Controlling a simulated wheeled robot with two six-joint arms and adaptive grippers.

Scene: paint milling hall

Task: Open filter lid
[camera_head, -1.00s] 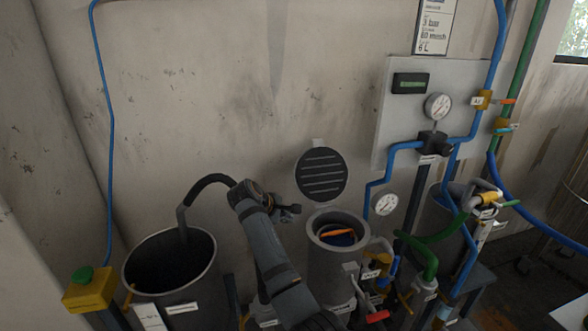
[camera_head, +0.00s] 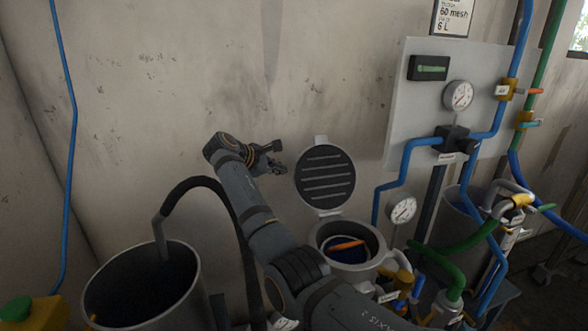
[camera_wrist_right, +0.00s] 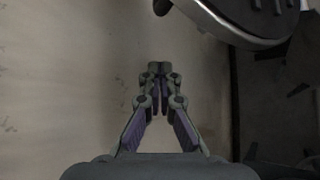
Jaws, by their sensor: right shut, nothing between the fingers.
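The filter lid (camera_head: 325,178) is a round dark disc with ribs and a light rim. It stands upright, swung open, behind the filter housing (camera_head: 350,226). The housing's mouth is uncovered, and a blue and orange thing (camera_head: 346,248) shows inside it. My right gripper (camera_head: 280,158) is just left of the lid, near the wall, apart from it. In the right wrist view my right gripper (camera_wrist_right: 157,68) is shut and empty, and the edge of the lid (camera_wrist_right: 240,22) shows at the top right. My left gripper is not in view.
A large open grey vessel (camera_head: 145,285) with a black hose stands at the lower left. Right of the filter are a gauge (camera_head: 403,210), blue pipes and a green hose (camera_head: 450,262). A grey panel (camera_head: 420,115) with a display is on the wall. The wall area above my gripper is clear.

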